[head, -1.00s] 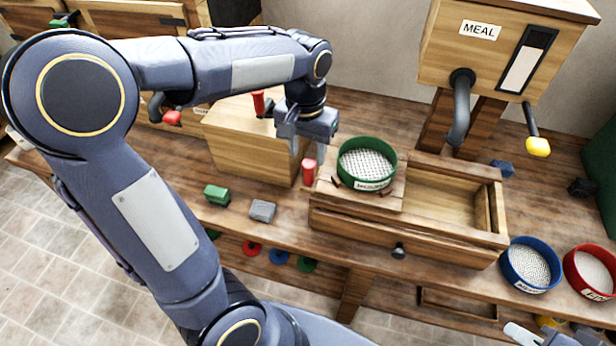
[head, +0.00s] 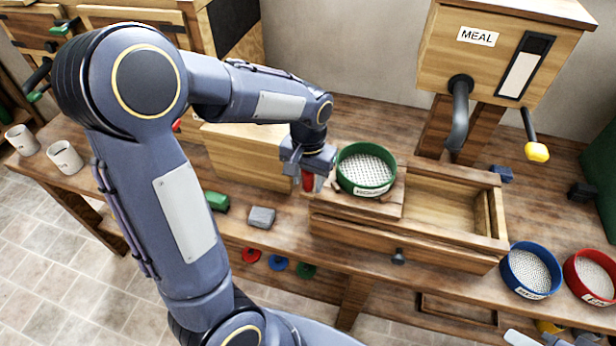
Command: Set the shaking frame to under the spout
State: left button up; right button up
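The shaking frame is a wooden tray (head: 345,225) with rails on the bench. Its sliding wooden carriage (head: 392,208) sits at the left end and bears a green-rimmed sieve (head: 366,170). A red upright handle (head: 308,181) stands at the carriage's left side. My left gripper (head: 306,178) points down with its fingers around this handle; whether they press on it I cannot tell. The spout (head: 459,118) hangs from the MEAL box (head: 500,50), above the right, empty part of the tray. A grey tip at the bottom right edge (head: 520,338) seems to be my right gripper, mostly cut off.
A blue sieve (head: 530,270) and a red sieve (head: 592,272) stand right of the tray. A green block (head: 217,201) and a grey block (head: 262,217) lie left of it. A yellow-tipped lever (head: 536,152) hangs right of the spout. A wooden box (head: 245,157) stands behind my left gripper.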

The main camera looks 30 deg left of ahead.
aim_at(379, 206)
pick_arm(q)
grip_shut()
jog(key=w+d, duration=0.1)
jog(key=d, duration=0.4)
jog(key=w+d, duration=0.1)
jog(key=d, duration=0.4)
jog(key=w+d, duration=0.1)
jog(key=d, duration=0.5)
jog(key=shift+w, duration=0.4)
jog(key=shift+o, duration=0.9)
grip_release()
jog(key=shift+d, duration=0.1)
jog(key=shift+r, duration=0.1)
